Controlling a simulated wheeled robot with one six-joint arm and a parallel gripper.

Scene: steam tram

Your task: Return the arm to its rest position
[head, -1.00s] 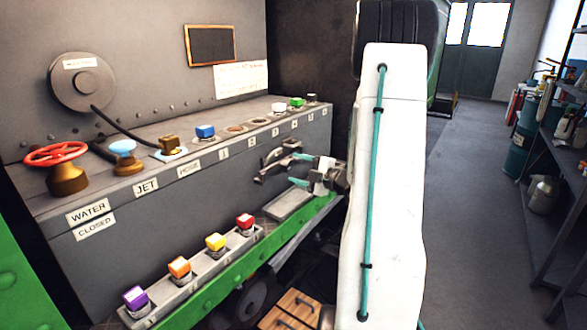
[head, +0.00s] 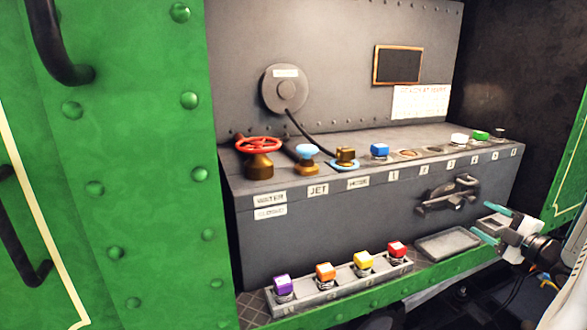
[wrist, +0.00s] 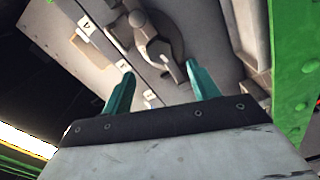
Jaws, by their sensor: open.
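My gripper (head: 490,225) is at the right of the head view, in front of the grey bench. Its two teal fingers are apart with nothing between them. In the wrist view the open fingers (wrist: 160,88) point toward a dark metal latch handle (wrist: 160,45) on the bench front, with a visible gap before it. The same latch (head: 450,195) shows in the head view, left of my gripper. Part of my white arm shows at the right edge; most of it is out of frame.
The grey bench (head: 330,225) carries a red valve wheel (head: 258,145), a blue knob (head: 307,152) and several coloured caps. A lower rack (head: 340,285) holds purple, orange, yellow and red caps. An empty tray (head: 448,244) lies near my gripper. A green riveted wall (head: 130,200) stands at left.

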